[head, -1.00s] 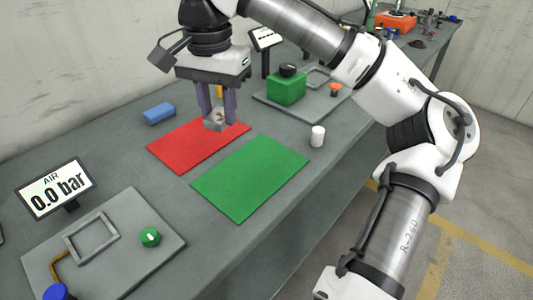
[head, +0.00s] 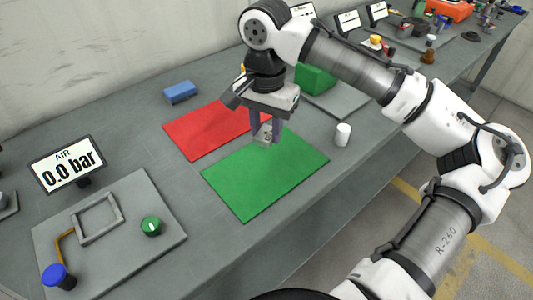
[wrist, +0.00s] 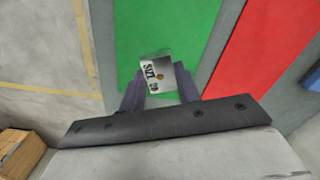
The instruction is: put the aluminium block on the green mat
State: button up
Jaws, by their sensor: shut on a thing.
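The aluminium block (head: 263,136) is a small silvery-grey piece held between the purple fingers of my gripper (head: 265,128). In the wrist view the block (wrist: 158,74) shows a face marked "SIZE 20", with a finger on each side. The green mat (head: 264,180) lies flat on the grey bench. In the head view the block appears over the mat's far edge, near the red mat. In the wrist view the green mat (wrist: 135,25) shows behind the block. I cannot tell whether the block touches the mat or hangs above it.
The red mat (head: 205,130) lies just beyond the green one, partly hidden by my gripper. A blue block (head: 180,92) is behind it. A white cylinder (head: 343,134) stands right of the green mat. A plate with a green knob (head: 151,225) and a gauge display (head: 67,163) are left.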

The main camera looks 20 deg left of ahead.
aim_at(266, 133)
notch_tip(266, 133, down, 9)
jog(key=shift+r, duration=0.2)
dwell(0.3)
jog(key=shift+f, duration=0.2)
jog(key=o, duration=1.1)
jog(key=shift+r, duration=0.2)
notch_tip(266, 133, up, 12)
jog(key=shift+r+b, duration=0.1)
jog(key=shift+b, duration=0.3)
